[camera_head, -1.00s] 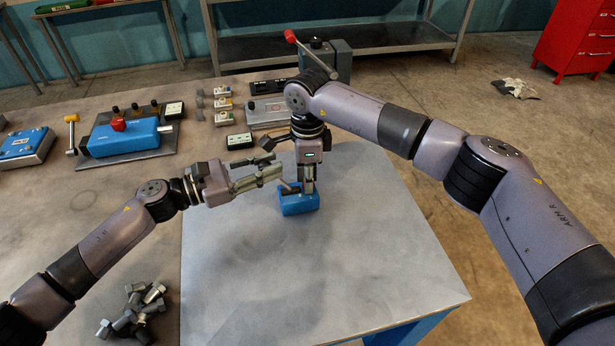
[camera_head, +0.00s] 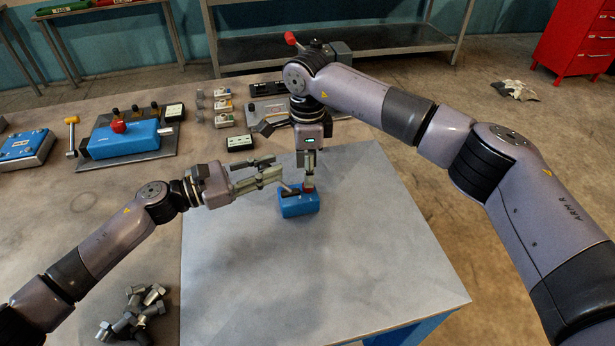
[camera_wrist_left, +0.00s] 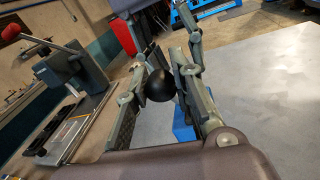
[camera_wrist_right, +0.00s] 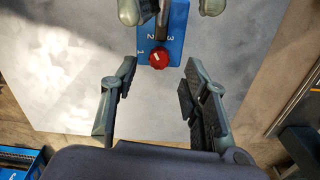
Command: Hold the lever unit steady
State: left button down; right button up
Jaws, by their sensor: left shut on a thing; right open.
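The lever unit (camera_head: 299,205) is a small blue box on the pale grey board. It has a lever, a red knob (camera_wrist_right: 158,57) and the numbers 1, 2 and 3 on its face, seen in the right wrist view. My left gripper (camera_head: 277,174) is shut on the lever's black ball (camera_wrist_left: 158,85), which sits between its fingers in the left wrist view. The blue box (camera_wrist_left: 184,126) shows partly behind the fingers there. My right gripper (camera_head: 309,172) points down just above the red knob. It is open and empty (camera_wrist_right: 155,95), with the knob apart from its fingers.
Loose bolts (camera_head: 132,312) lie at the lower left of the table. A blue box with a red button (camera_head: 125,138) and small modules (camera_head: 223,105) stand further back. The pale board (camera_head: 350,270) is clear in front of the lever unit.

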notch_tip(320, 180, up, 8)
dwell(0.5)
pick_arm(q)
jog(key=c, duration=1.3)
grip_release()
